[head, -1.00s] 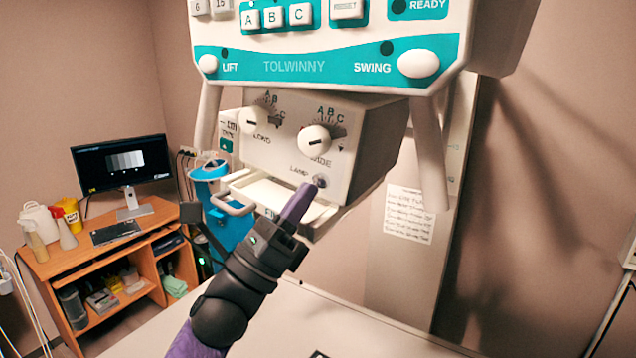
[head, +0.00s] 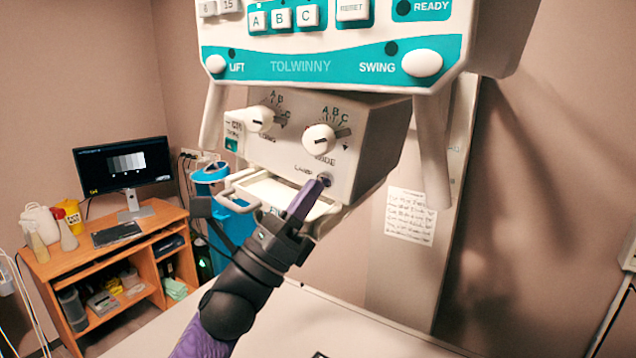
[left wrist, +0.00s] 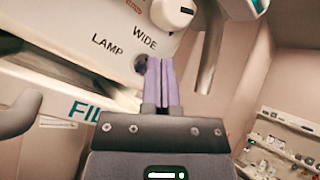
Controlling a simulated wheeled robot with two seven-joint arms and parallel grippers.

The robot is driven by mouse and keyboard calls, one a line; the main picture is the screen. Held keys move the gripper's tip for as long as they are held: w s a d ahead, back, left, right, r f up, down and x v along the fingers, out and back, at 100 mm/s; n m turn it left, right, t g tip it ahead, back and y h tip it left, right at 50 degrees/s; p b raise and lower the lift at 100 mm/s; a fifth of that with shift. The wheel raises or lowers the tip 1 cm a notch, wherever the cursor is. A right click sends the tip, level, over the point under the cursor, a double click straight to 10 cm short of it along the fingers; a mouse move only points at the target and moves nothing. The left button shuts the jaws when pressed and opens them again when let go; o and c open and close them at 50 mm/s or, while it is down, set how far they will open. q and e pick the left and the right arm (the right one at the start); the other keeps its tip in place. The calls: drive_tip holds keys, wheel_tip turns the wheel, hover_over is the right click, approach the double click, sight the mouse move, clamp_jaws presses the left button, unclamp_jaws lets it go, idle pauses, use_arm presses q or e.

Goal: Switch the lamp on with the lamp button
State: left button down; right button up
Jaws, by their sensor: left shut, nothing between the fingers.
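The lamp button (head: 325,181) is a small round knob on the lower front of the white control box (head: 362,150), beside the word LAMP. It also shows in the left wrist view (left wrist: 142,62), partly covered by my fingertips. My left gripper (head: 318,186) is shut and empty, its purple fingers pointing up at the button. The fingertips overlap the button's edge in both views; I cannot tell whether they touch it. No lit lamp shows. My right gripper is not in view.
Two dials, one of them the right dial (head: 319,139), sit above the button. A looped handle (head: 240,188) and a tray stick out below the box. The teal and white panel (head: 330,62) hangs above. A wooden desk (head: 110,262) with a monitor stands at the left.

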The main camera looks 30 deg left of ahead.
use_arm(q)
drive_tip(key=shift+a+r, duration=0.15)
drive_tip(key=shift+r, duration=0.3)
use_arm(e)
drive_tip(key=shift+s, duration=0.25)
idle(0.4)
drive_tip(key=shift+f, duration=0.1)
use_arm(q)
drive_tip(key=shift+f+b, duration=0.15)
drive_tip(key=shift+b, duration=0.15)
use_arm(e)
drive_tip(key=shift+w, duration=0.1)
use_arm(q)
drive_tip(key=shift+s, duration=0.1)
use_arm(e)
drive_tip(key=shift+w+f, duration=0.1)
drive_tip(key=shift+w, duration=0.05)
use_arm(q)
drive_tip(key=shift+s+f, duration=0.2)
drive_tip(key=shift+s, duration=0.65)
drive_tip(key=shift+s+f, duration=0.15)
drive_tip(key=shift+s, duration=0.65)
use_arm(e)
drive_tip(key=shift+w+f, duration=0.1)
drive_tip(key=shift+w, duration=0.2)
